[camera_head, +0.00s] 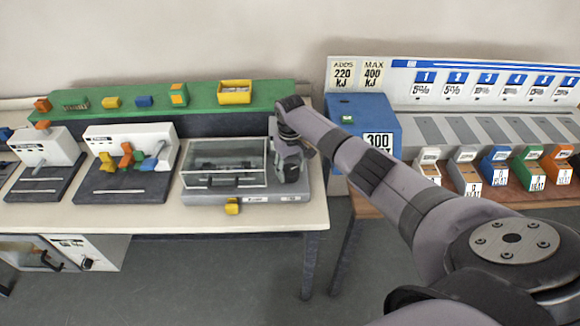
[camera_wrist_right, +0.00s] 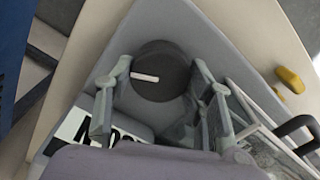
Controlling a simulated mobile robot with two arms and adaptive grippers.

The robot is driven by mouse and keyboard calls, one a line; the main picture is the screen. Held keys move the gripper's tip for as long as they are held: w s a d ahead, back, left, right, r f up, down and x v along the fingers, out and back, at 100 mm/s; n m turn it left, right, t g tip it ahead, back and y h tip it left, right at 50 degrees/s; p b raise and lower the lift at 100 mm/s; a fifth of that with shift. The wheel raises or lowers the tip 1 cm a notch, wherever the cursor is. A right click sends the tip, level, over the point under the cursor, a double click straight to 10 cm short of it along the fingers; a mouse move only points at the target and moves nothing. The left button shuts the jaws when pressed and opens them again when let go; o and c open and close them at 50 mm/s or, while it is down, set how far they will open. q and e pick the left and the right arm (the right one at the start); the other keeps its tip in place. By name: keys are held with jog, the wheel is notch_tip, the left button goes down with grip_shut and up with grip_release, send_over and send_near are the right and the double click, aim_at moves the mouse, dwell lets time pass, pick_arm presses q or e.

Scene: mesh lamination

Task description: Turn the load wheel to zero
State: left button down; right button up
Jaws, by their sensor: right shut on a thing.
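The load wheel (camera_wrist_right: 160,72) is a round black knob with a white pointer line; the line points to the left in the wrist view. My right gripper (camera_wrist_right: 161,80) has one finger on each side of the wheel and is shut on it. In the head view the right gripper (camera_head: 291,172) reaches down at the right end of a grey machine (camera_head: 258,197) with a clear cover (camera_head: 225,160). The wheel is hidden behind the gripper there. A white label with black print (camera_wrist_right: 75,135) lies beside the wheel, partly covered. My left gripper is out of view.
Black-and-white devices (camera_head: 130,150) stand to the left on the table. A green shelf (camera_head: 205,100) runs behind.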

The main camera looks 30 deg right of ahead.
aim_at(290, 169)
jog(key=n, duration=0.6)
jog(key=shift+n, duration=0.3)
jog(key=n, duration=0.6)
jog(key=shift+r+n, duration=0.1)
jog(key=shift+n, duration=0.2)
jog(key=o, duration=1.2)
jog(key=shift+c, duration=0.2)
notch_tip(290, 169, up, 12)
